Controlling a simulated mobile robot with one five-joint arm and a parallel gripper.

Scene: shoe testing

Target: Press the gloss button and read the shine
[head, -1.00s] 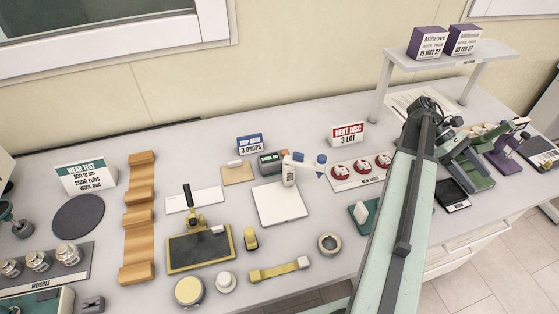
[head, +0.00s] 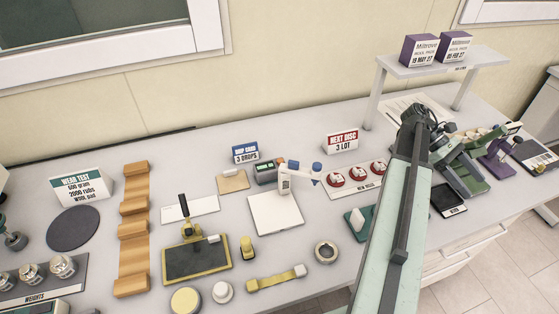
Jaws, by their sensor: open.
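No button labelled gloss can be made out at this size. A small dark box with a greenish display (head: 266,172) stands at the back middle of the bench, and its reading is too small to read. A teal block with a white part (head: 357,222) sits near the front, just left of my arm; I cannot tell whether it bears a button. My gripper (head: 417,116) is at the far end of my arm, over the back right of the bench. Its fingers are small and partly hidden by the arm, and nothing shows held in it.
A red-signed disc tray (head: 357,192) lies left of my arm. A green and grey machine (head: 462,170) is close on its right. A raised shelf (head: 440,64) stands behind. Bare bench shows around the ring (head: 326,252).

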